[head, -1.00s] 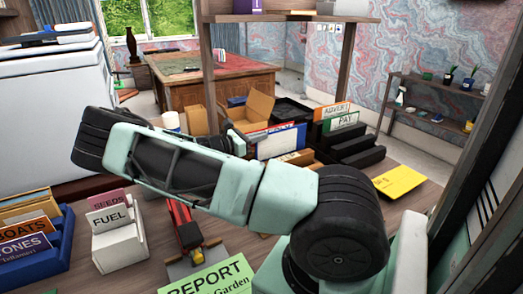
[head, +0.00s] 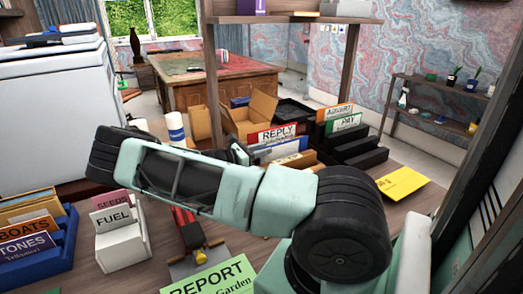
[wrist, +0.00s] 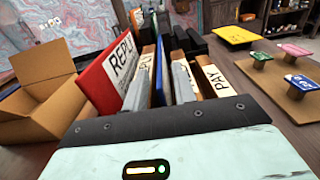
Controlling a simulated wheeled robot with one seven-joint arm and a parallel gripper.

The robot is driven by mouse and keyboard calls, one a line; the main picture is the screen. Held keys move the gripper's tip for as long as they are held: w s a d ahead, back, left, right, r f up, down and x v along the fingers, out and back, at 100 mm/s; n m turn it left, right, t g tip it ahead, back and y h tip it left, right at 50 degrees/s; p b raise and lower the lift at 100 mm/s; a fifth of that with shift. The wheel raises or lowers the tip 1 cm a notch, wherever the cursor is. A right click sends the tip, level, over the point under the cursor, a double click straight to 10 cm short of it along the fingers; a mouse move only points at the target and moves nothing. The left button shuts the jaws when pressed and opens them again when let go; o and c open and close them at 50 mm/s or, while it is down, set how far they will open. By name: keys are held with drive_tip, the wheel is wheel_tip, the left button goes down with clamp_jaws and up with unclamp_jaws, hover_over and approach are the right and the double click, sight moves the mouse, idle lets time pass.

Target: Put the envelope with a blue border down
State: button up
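The blue-bordered envelope (wrist: 159,75) stands nearly edge-on in the wrist view, between the two fingers of my gripper (wrist: 160,88). Gaps show between it and both fingers, so the gripper looks open around it. Its lower edge is hidden. That REPLY envelope (wrist: 112,75) leans just left of the fingers in the wrist view. My arm hides most of the gripper in the head view.
A PAY card (head: 345,123) and an ADVERT card (head: 338,112) stand in dark racks (head: 362,155) beside the row. An open cardboard box (wrist: 38,100) is left of the gripper. A yellow envelope (head: 403,183) lies flat at right.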

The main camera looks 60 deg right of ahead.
drive_tip(key=shift+r, duration=0.1)
drive_tip(key=b+v, duration=0.2)
drive_tip(key=v, duration=1)
